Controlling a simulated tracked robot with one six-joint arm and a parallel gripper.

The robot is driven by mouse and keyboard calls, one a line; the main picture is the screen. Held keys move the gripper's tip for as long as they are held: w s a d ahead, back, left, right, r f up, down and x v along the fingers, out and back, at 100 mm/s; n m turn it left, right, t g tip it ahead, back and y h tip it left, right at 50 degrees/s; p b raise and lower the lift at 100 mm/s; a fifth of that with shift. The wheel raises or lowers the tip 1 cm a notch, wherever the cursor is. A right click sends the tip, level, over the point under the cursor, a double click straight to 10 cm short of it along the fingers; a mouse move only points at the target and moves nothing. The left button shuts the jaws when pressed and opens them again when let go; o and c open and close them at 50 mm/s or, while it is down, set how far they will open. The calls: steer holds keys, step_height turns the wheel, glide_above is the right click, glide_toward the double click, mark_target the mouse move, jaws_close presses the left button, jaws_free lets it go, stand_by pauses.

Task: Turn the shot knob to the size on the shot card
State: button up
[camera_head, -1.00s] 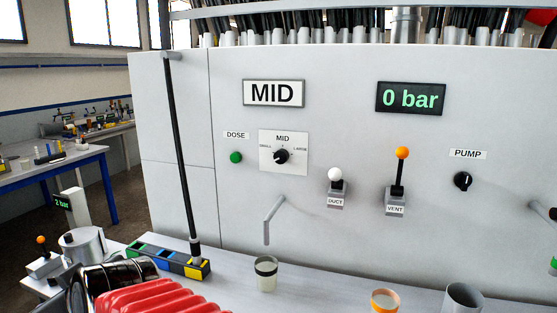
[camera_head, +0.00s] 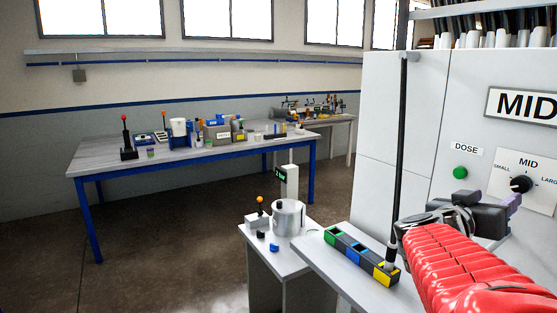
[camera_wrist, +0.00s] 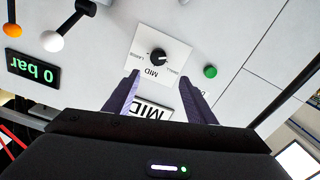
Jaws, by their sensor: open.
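The shot knob (camera_head: 521,184) is a black dial on a white plate marked SMALL, MID and LARGE, on the grey machine front. It shows upside down in the wrist view (camera_wrist: 158,57); its exact pointer direction is too small to tell. The shot card (camera_head: 522,104) above it reads MID; in the wrist view it (camera_wrist: 151,108) is partly hidden between my fingers. My gripper (camera_head: 510,201) is in front of the panel, just below the knob in the head view. In the wrist view my gripper (camera_wrist: 164,85) has two purple fingers spread apart, empty, with the knob beyond their tips.
A green DOSE button (camera_head: 460,173) sits left of the knob. A black rod (camera_head: 401,150) stands at the machine's left edge, above a coloured block tray (camera_head: 350,240).

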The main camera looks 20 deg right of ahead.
mark_target(519, 186)
steer(key=shift+s+d+f, duration=0.1)
steer(key=shift+s+f, duration=0.05)
steer(key=shift+s, duration=0.1)
steer(key=d, duration=0.4)
steer(key=w+d, duration=0.1)
steer(key=d, duration=0.4)
steer(key=w+d, duration=0.1)
steer(key=d, duration=0.3)
steer(key=shift+d, duration=0.35)
steer(key=shift+c, duration=0.3)
steer(key=c, duration=1)
